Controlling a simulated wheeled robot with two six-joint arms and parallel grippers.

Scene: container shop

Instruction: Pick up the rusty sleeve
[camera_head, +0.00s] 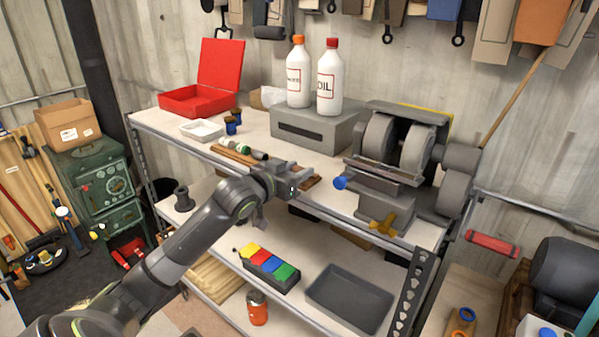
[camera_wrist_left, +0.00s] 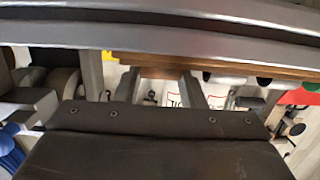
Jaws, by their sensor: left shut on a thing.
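My left gripper (camera_head: 300,180) is at the front edge of the workbench top, beside a wooden board (camera_head: 236,156) with small parts on it. I cannot pick out the rusty sleeve with certainty in either view. A dark flanged spool-like part (camera_head: 183,199) stands on the lower shelf, left of my left arm. The left wrist view shows a dark riveted plate and grey bars close up. My right gripper is not in view.
A grey box (camera_head: 318,136) carrying two white bottles stands behind the gripper. A bench grinder (camera_head: 388,140) is to the right. A red case (camera_head: 200,99) and a white tray (camera_head: 202,130) are to the left. A grey tray (camera_head: 350,298) and coloured bins (camera_head: 268,264) are on the lower shelf.

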